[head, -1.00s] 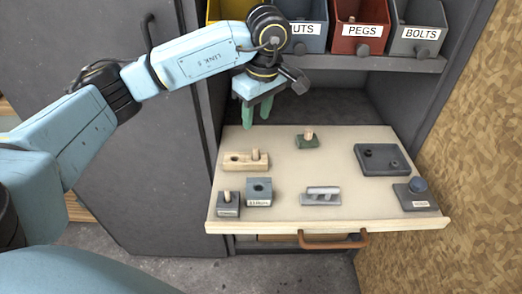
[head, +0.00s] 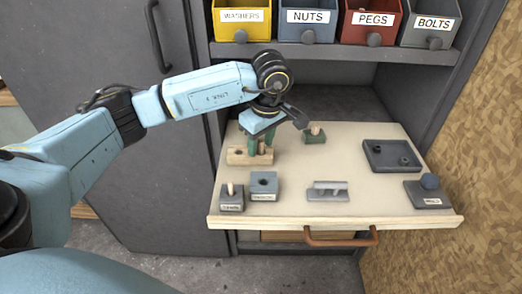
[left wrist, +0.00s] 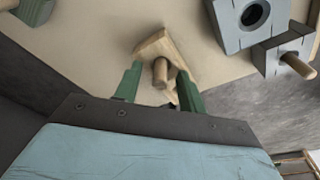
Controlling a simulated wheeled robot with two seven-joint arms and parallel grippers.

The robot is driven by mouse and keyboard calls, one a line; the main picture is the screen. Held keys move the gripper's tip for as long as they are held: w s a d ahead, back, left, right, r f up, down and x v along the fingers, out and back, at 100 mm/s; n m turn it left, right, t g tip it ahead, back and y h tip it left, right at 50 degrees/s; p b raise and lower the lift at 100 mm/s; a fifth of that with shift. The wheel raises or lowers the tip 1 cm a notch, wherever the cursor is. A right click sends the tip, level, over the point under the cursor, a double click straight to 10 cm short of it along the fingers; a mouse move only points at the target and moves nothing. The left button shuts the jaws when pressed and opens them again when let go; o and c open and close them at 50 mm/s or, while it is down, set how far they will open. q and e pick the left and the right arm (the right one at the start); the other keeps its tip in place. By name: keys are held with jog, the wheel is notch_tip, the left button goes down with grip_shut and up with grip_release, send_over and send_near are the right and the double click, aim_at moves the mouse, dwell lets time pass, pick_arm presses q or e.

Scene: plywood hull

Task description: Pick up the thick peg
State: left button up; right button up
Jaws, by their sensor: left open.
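A wooden peg (head: 262,147) stands in a pale wooden block (head: 237,157) at the back left of the drawer top. My left gripper (head: 261,153) is open and low over this block. In the left wrist view the peg (left wrist: 160,71) shows between the two green fingers (left wrist: 158,80), with gaps on either side. Other wooden pegs stand in a grey block (head: 231,203) at the front left and in a green block (head: 314,139) at the back. I cannot tell for certain which peg is the thick one. My right gripper is not in view.
Labelled bins line the shelf (head: 340,50) above. The middle is clear.

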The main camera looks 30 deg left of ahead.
aim_at(261, 140)
pick_arm(q)
grip_shut()
jog(key=shift+r, duration=0.1)
jog(key=shift+r, duration=0.4)
notch_tip(261, 140, up, 9)
jog(key=p, duration=0.2)
jog(key=shift+p, duration=0.4)
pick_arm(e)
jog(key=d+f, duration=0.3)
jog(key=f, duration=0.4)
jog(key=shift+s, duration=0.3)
